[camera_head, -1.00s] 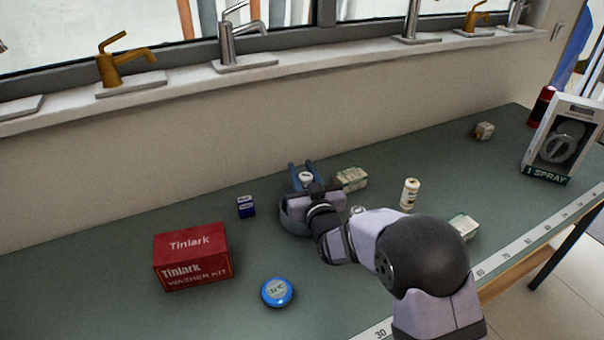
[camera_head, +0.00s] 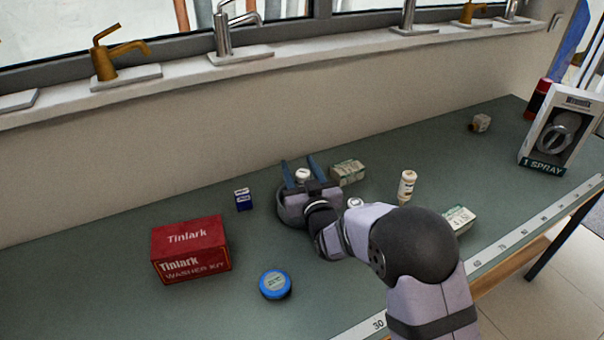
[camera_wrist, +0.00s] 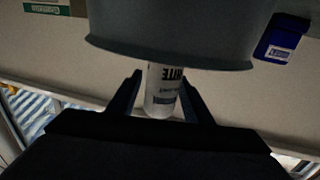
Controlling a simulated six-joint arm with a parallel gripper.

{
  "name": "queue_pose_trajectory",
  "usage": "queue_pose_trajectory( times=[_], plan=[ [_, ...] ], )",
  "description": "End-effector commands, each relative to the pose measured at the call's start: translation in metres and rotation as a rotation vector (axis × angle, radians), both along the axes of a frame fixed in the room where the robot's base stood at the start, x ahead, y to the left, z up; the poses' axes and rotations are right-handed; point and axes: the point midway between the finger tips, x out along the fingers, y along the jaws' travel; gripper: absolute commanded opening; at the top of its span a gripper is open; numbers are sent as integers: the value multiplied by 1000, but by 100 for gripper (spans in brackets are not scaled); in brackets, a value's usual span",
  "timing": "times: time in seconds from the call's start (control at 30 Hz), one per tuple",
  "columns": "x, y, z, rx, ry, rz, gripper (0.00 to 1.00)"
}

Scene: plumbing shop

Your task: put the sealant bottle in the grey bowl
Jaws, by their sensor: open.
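A white bottle (camera_head: 303,175), taken to be the sealant bottle, shows its pale top between my gripper's fingers at the grey bowl (camera_head: 283,207). In the wrist view the bottle (camera_wrist: 160,100) bears dark lettering ending "ITE", and the bowl (camera_wrist: 175,35) hides its other end. It sticks out past the bowl's rim; I cannot tell whether it stands inside or just behind. My gripper (camera_head: 301,165) is open around the bottle; its fingers also show in the wrist view (camera_wrist: 160,82), one each side, with slight gaps. My wrist hides much of the bowl.
A small blue box (camera_head: 243,199) stands left of the bowl, a pale carton (camera_head: 348,172) close to its right. A red washer kit box (camera_head: 191,249) and blue round tin (camera_head: 275,285) lie nearer. Another white bottle (camera_head: 407,186) and a carton (camera_head: 459,219) stand right.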

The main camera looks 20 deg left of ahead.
Motion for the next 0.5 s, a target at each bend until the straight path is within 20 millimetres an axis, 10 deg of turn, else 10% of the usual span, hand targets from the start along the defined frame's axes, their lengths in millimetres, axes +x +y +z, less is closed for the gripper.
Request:
queue_pose_trajectory(
  times=[0.5],
  plan=[
    [-42,-28,1,0,0,0,46]
  ],
)
